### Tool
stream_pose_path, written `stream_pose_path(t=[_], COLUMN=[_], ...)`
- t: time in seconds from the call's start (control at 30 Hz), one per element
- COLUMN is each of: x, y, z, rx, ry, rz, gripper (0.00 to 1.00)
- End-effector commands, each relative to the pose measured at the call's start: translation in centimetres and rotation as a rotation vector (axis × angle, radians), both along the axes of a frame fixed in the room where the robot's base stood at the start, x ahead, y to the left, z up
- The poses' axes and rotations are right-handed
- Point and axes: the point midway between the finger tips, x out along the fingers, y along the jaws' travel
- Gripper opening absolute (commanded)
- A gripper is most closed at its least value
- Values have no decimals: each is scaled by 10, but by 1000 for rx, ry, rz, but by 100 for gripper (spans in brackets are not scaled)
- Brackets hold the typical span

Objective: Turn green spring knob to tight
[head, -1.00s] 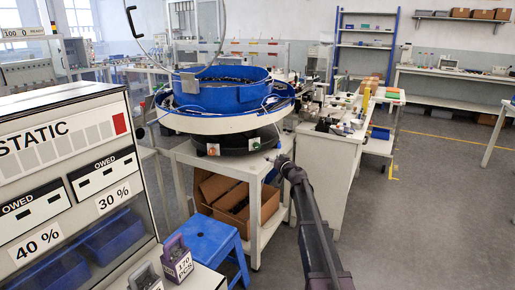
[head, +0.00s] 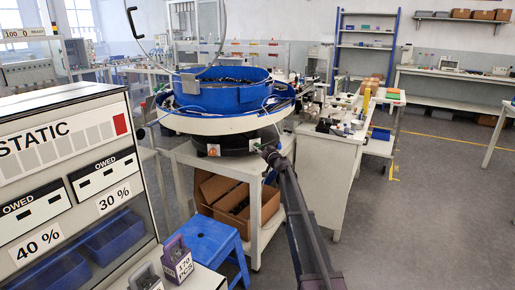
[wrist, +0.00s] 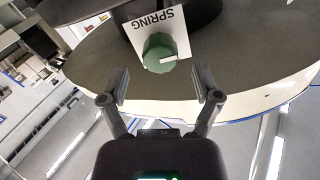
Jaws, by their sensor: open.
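The green spring knob (wrist: 160,52) is a faceted green dial with a white pointer mark. It sits on a white plate labelled SPRING (wrist: 176,25) on the dark base under the blue bowl. My gripper (wrist: 160,84) is open in the wrist view, its two fingers apart on either side below the knob, with nothing between them. In the head view my gripper (head: 262,148) is at the right side of the base, and the knob is a small green spot just beside its tip. In the wrist view the knob lies slightly beyond the fingertips. No contact shows.
The blue bowl (head: 222,98) with its white ring (head: 205,124) is above the base. The white stand (head: 255,190) holds cardboard boxes. A blue stool (head: 210,240) stands in front.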

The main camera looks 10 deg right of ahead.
Motion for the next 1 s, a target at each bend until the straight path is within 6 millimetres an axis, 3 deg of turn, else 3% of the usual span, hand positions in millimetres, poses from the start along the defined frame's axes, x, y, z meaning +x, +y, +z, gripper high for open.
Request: stream_pose_path(t=[0.23,0.67,0.7,0.77,0.97,1.0], x=[25,30,30,30,30,30], y=[8,10,10,10,9,9], z=[0,0,0,0,0,0], rx=[0,0,0,0,0,0], ry=[0,0,0,0,0,0], rz=[-1,-1,-1,-1,-1,-1], gripper=[81,81,78,60,1,0])
